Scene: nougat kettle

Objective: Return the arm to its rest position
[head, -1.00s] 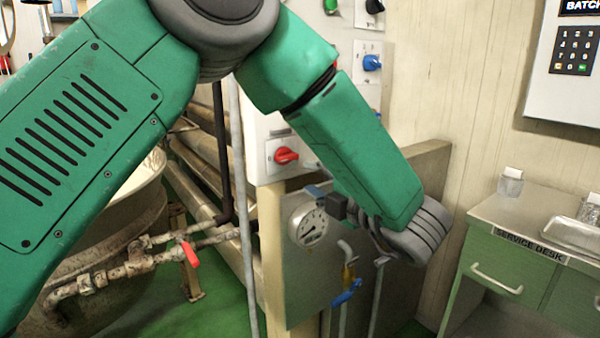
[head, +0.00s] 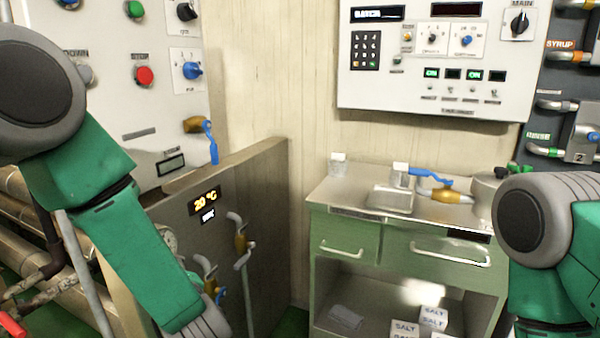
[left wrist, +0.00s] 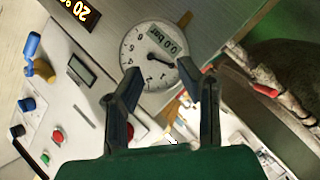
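My left arm (head: 130,240) comes in from the left in the head view and reaches down in front of the grey panel; its gripper fingers are hidden there. In the left wrist view my left gripper (left wrist: 171,82) has its two fingers apart with nothing between them. A round white pressure gauge (left wrist: 150,52) reading 0.0 bar lies beyond the fingertips; I cannot tell the distance. In the head view this gauge (head: 169,237) is mostly behind my left arm. My right arm (head: 550,225) shows at the right edge; its gripper is out of view.
A grey panel (head: 272,190) with a 20 °C display (head: 205,201) and pipe valves stands beside my left arm. A green service desk (head: 345,238) with a tray (head: 391,198) and a blue-handled valve (head: 447,195) is ahead. A control box (head: 440,85) hangs above it.

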